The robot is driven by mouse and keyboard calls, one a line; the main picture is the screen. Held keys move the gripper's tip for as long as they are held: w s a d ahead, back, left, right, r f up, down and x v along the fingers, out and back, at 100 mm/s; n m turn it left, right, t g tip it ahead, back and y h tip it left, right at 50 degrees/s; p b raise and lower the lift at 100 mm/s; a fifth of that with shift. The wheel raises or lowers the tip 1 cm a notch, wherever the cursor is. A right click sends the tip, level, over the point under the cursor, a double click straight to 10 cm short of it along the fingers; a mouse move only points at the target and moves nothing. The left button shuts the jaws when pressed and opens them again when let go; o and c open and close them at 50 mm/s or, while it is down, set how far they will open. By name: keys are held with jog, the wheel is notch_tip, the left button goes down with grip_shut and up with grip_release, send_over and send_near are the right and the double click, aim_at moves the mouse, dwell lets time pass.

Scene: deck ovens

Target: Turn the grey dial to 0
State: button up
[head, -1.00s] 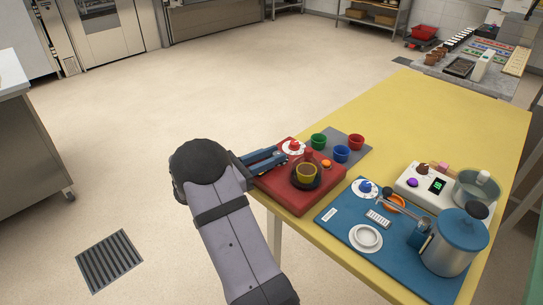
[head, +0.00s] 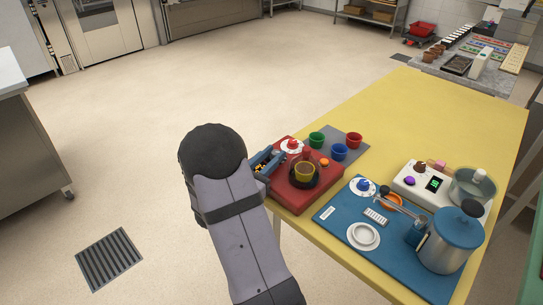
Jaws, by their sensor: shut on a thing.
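My gripper (head: 269,162) is at the left side of the red unit (head: 294,197), low against its edge.
Several coloured cups stand behind the red unit. The yellow table (head: 432,118) is clear further back.

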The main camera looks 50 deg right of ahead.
jog(key=o, duration=1)
jog(key=shift+s+a+b, duration=0.15)
jog(key=shift+s+a, duration=0.05)
jog(key=shift+a, duration=1)
jog(key=shift+s+a+b, duration=0.15)
jog(key=shift+s+a, duration=0.1)
jog(key=shift+a, duration=0.95)
jog(key=shift+s+a+b, duration=0.15)
jog(key=shift+s+a, duration=0.05)
jog(key=shift+a, duration=1)
jog(key=shift+o, duration=0.4)
